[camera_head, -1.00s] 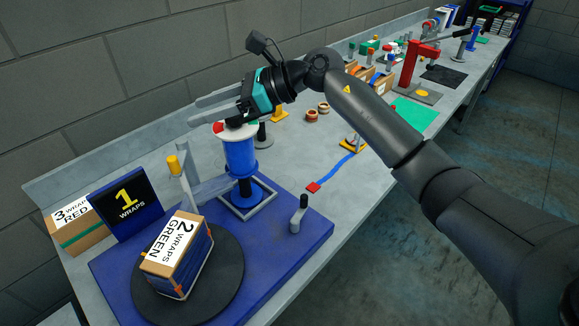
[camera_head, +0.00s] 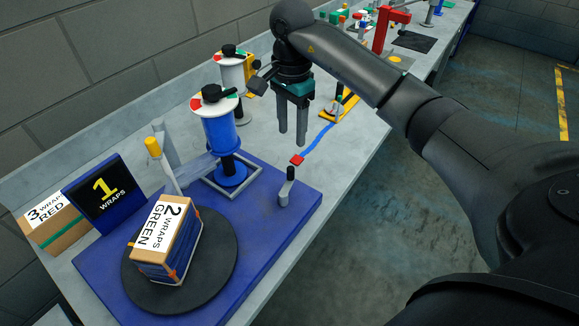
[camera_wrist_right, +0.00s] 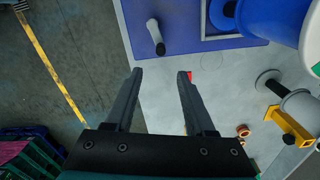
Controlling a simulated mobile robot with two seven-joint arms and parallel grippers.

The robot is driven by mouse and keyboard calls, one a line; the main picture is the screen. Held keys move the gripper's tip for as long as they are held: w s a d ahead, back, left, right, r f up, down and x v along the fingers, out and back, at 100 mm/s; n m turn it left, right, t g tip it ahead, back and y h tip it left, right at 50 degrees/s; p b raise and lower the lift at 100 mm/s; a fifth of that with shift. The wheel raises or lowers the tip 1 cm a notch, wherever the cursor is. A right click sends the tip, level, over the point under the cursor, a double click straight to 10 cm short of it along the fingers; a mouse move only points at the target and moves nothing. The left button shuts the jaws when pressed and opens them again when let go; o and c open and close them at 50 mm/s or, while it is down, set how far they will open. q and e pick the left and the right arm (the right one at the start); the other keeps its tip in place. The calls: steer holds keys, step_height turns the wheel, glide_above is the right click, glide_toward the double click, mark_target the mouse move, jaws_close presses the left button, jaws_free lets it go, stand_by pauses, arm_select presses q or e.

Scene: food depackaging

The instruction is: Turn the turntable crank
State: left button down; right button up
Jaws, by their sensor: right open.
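The turntable crank (camera_head: 287,187) is a small dark upright handle on a grey arm at the right corner of the blue base (camera_head: 262,228). The round black turntable (camera_head: 221,275) on that base carries a box (camera_head: 170,238) labelled "2 WRAPS GREEN". My right gripper (camera_head: 292,140) is open and empty, fingers pointing down, behind the crank in the head view and apart from it. In the right wrist view the crank (camera_wrist_right: 155,37) lies beyond and between the open fingers (camera_wrist_right: 160,73). My left gripper is not in view.
A blue film spool (camera_head: 221,132) stands on the base behind the turntable. A "1 WRAPS" sign (camera_head: 107,195) and a "3 WRAPS RED" box (camera_head: 52,228) are at the left.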

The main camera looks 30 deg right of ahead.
mark_target(291, 168)
step_height(291, 168, down, 12)
steer(key=shift+f+p, duration=0.25)
steer(key=shift+p, duration=0.5)
jaws_close()
